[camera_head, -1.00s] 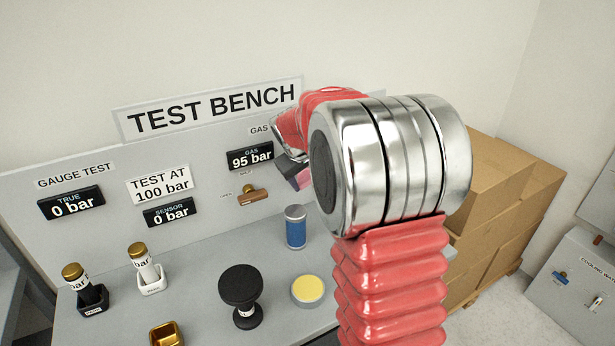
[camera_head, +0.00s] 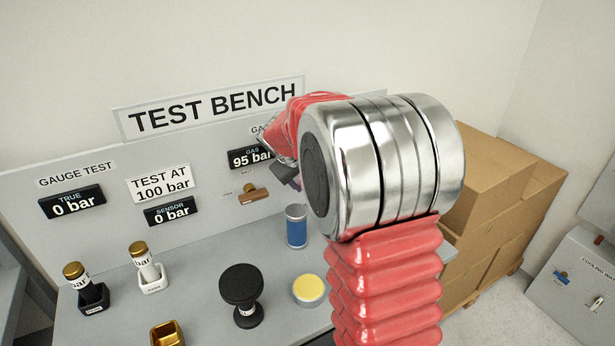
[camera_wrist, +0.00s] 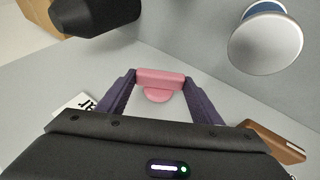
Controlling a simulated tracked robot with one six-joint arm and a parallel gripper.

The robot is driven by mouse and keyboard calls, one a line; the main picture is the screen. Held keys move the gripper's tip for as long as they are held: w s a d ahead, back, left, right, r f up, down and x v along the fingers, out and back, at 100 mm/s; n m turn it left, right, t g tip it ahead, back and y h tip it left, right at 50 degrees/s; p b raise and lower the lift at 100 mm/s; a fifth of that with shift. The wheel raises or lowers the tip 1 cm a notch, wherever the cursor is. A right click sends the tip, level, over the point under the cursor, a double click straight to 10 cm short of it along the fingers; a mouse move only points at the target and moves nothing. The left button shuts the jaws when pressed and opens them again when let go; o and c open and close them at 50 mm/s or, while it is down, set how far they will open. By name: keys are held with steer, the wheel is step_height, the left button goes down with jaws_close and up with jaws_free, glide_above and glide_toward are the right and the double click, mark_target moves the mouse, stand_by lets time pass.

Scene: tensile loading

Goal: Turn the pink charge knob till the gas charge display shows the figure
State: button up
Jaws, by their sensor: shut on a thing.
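The pink charge knob (camera_wrist: 160,78) shows between my fingertips in the wrist view. My gripper (camera_wrist: 158,90) is shut on it, one purple finger on each side. In the head view my gripper (camera_head: 288,178) is partly hidden behind my arm near the panel, and I cannot make out the knob there. The gas charge display (camera_head: 247,158) reads 95 bar, with its right edge covered by my arm. The white sign (camera_head: 160,184) reads TEST AT 100 bar.
A bronze lever (camera_head: 254,196) sits on the panel below the gas display. The true display (camera_head: 72,202) and sensor display (camera_head: 171,212) both read 0 bar. A blue cylinder (camera_head: 296,228), a yellow-topped puck (camera_head: 309,289) and a black knob-topped piece (camera_head: 240,285) stand on the bench.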

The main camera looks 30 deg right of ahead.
steer(key=shift+a+f, duration=0.1)
steer(key=o, duration=1.1)
steer(key=shift+c, duration=0.2)
steer(key=v, duration=1.4)
steer(key=shift+f, duration=0.15)
steer(key=shift+g+y, duration=0.5)
steer(key=s+a+f, duration=0.1)
steer(key=f, duration=0.1)
steer(key=s+a+f, duration=0.1)
steer(key=s+f, duration=0.1)
steer(key=shift+a, duration=0.1)
steer(key=s+a+y, duration=0.1)
steer(key=s+a, duration=0.3)
steer(key=s, duration=0.4)
steer(key=s+a+t+y, duration=0.1)
steer(key=s+a+y, duration=0.1)
steer(key=s+a, duration=0.3)
steer(key=s+a+f+t+y, duration=0.1)
steer(key=s+a, duration=0.4)
steer(key=s, duration=0.6)
steer(key=shift+a+m+y, duration=0.25)
steer(key=shift+m+y, duration=0.15)
